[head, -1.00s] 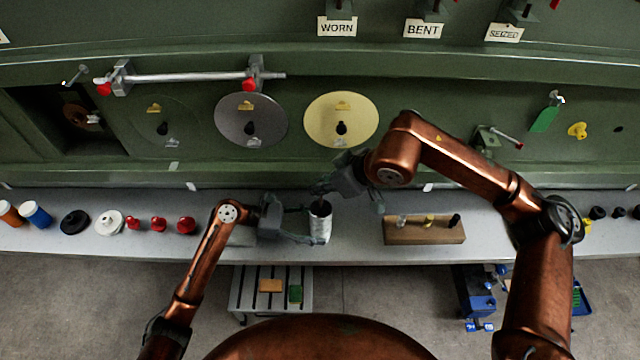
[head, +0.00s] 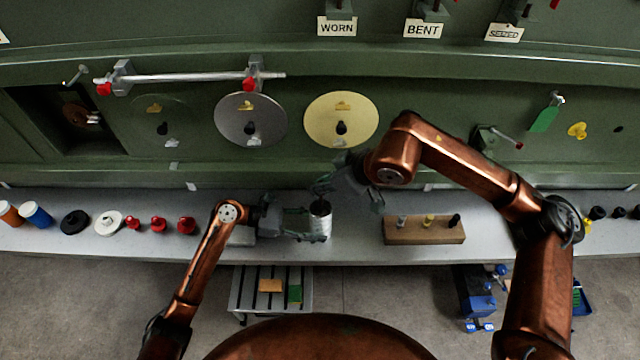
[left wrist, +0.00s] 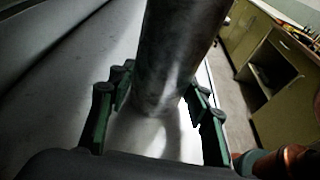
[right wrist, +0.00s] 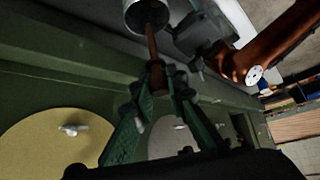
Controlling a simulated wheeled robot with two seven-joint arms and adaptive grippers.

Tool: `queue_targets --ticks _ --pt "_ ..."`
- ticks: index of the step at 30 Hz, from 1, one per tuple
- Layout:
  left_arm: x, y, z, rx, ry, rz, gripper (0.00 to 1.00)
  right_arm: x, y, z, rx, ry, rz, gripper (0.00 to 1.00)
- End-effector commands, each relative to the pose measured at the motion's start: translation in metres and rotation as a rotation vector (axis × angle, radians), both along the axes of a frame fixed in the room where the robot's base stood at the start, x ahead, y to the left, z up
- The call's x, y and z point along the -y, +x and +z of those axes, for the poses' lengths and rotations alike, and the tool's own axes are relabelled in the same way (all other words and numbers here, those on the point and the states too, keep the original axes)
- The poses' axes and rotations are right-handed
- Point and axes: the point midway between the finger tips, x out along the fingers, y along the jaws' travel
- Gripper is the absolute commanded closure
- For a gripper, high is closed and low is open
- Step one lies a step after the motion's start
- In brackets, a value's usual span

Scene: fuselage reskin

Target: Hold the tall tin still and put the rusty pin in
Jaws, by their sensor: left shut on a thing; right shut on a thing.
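The tall tin (head: 320,224) stands upright on the grey bench, its dark open mouth facing up. My left gripper (head: 308,224) is shut on the tin from the left; its green fingers (left wrist: 160,112) sit on both sides of the metal wall (left wrist: 180,50) in the left wrist view. My right gripper (head: 326,186) is above the tin and shut on the rusty pin (right wrist: 152,46). In the right wrist view the brown pin reaches from the fingertips (right wrist: 160,85) to the tin's mouth (right wrist: 147,14). I cannot tell how deep its end is.
A wooden block (head: 425,232) with several small pegs stands right of the tin. Red knobs (head: 158,224), a white disc (head: 108,222) and a black disc (head: 74,221) are on the left. The green fuselage wall (head: 420,160) rises behind the bench.

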Motion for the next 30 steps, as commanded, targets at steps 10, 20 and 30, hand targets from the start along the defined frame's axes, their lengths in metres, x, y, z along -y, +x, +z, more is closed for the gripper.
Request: queue_targets --ticks 10,20,30 --pt "0.000 0.000 0.000 0.000 0.001 0.000 0.68 0.000 0.000 -0.007 -0.001 0.000 -0.001 1.00" --pt "0.000 0.000 0.000 0.000 0.001 0.000 0.68 0.000 0.000 -0.019 0.000 0.000 0.000 1.00" --pt "0.000 0.000 0.000 0.000 0.001 0.000 0.68 0.000 0.000 -0.033 -0.001 0.000 -0.001 1.00"
